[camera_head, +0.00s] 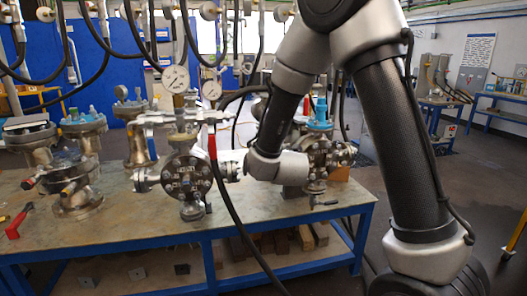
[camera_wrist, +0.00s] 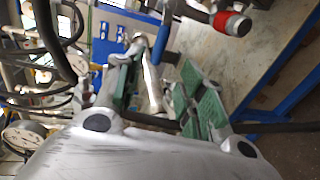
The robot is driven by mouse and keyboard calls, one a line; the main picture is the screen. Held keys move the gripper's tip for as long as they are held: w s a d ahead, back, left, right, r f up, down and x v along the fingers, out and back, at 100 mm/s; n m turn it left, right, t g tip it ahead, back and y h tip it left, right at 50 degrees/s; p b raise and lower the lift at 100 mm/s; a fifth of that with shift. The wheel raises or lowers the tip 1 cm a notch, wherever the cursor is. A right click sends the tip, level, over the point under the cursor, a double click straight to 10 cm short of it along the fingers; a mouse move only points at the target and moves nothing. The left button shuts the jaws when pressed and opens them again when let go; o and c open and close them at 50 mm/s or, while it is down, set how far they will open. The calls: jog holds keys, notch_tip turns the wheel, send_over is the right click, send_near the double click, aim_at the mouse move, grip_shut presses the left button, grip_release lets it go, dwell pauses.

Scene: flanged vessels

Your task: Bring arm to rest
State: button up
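My arm (camera_head: 402,130) rises at the right of the head view, bends at the top and reaches down over the bench, with its wrist (camera_head: 280,166) low among the flanged vessels. I cannot clearly make out my gripper in that view. In the wrist view my gripper (camera_wrist: 160,85) shows its two green-padded fingers spread apart, so it is open. Metal fittings show beyond and between the fingers; I see nothing clamped by the pads. I cannot tell whether the fingers touch anything.
A flanged vessel with gauge and valves (camera_head: 187,180) stands just left of my wrist. Another vessel (camera_head: 322,150) stands to its right. The bench (camera_head: 130,235) has a blue frame. Hoses hang above it, and one hose loops down in front. A red-handled tool (camera_head: 18,222) lies at left.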

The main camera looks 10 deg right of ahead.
jog(key=s+a+f+m+g+y, duration=0.2)
jog(key=s+a+f+m+g, duration=0.1)
jog(key=s+f+m+g, duration=0.6)
jog(key=s+d+r+m, duration=0.3)
jog(key=s+d+r, duration=0.2)
jog(key=s, duration=0.4)
jog(key=s+d+r+m+g+h, duration=0.1)
jog(key=s+d+r+m, duration=0.2)
jog(key=s+d+r, duration=0.3)
jog(key=s+d+r+m+g+h, duration=0.1)
jog(key=s+d+r+m, duration=0.2)
jog(key=s, duration=1)
jog(key=d+r, duration=0.2)
jog(key=d, duration=0.2)
jog(key=shift+s+d+r, duration=0.15)
jog(key=shift+s+r, duration=0.05)
jog(key=shift+r, duration=0.05)
